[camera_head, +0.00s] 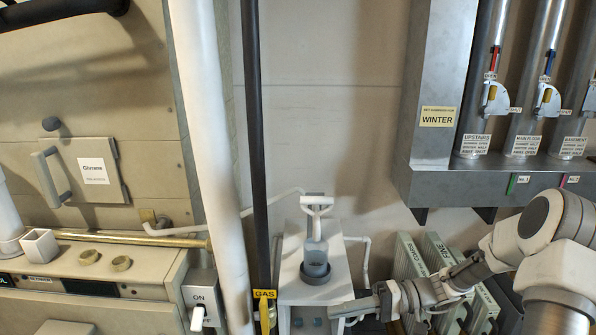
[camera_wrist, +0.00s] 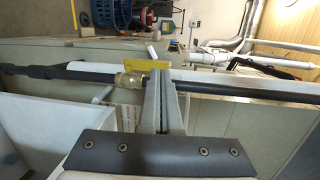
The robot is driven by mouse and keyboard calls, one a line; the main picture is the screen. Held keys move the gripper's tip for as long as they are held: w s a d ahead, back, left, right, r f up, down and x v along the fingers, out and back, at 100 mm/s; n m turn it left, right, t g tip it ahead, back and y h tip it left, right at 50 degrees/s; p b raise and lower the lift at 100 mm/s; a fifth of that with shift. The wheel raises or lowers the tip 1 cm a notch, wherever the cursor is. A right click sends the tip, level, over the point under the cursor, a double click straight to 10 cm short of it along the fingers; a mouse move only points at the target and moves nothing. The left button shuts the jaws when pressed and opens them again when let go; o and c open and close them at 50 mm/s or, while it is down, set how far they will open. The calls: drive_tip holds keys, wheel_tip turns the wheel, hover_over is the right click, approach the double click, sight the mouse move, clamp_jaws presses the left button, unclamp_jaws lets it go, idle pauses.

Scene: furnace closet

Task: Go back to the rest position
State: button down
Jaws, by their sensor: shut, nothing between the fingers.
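My gripper (camera_head: 337,311) is at the lower middle of the head view, its arm reaching in from the right. It points left, toward the dark gas pipe (camera_head: 256,150), in front of the white stand. In the wrist view my gripper (camera_wrist: 155,62) has its fingers together with nothing held. The yellow GAS tag (camera_head: 265,293) and a yellow handle (camera_head: 265,318) are on the pipe, left of the fingertips. In the wrist view a yellow piece (camera_wrist: 147,66) lies behind the fingers, beside a brass fitting (camera_wrist: 130,79); I cannot tell whether the fingers touch it.
A grey duct cabinet (camera_head: 460,184) overhangs at the right. A white pipe (camera_head: 203,130) and an ON switch (camera_head: 198,313) are at the left.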

drive_tip(key=s+d+r+t+h+p, duration=0.1)
drive_tip(key=s+r+t+h+p, duration=0.1)
drive_tip(key=s+r+h, duration=0.3)
drive_tip(key=s+d+r+t+h+p, duration=0.2)
drive_tip(key=s+r+h+p, duration=0.3)
drive_tip(key=r, duration=0.8)
drive_tip(key=s+d+r+t+h+p, duration=0.1)
drive_tip(key=s+r+t+h+p, duration=0.2)
drive_tip(key=s+r+h, duration=0.3)
drive_tip(key=shift+s+d+r+m+h, duration=0.2)
drive_tip(key=shift+s+r+m+h, duration=0.2)
drive_tip(key=shift+s+r, duration=1.1)
drive_tip(key=shift+w+r, duration=0.3)
drive_tip(key=shift+w, duration=0.05)
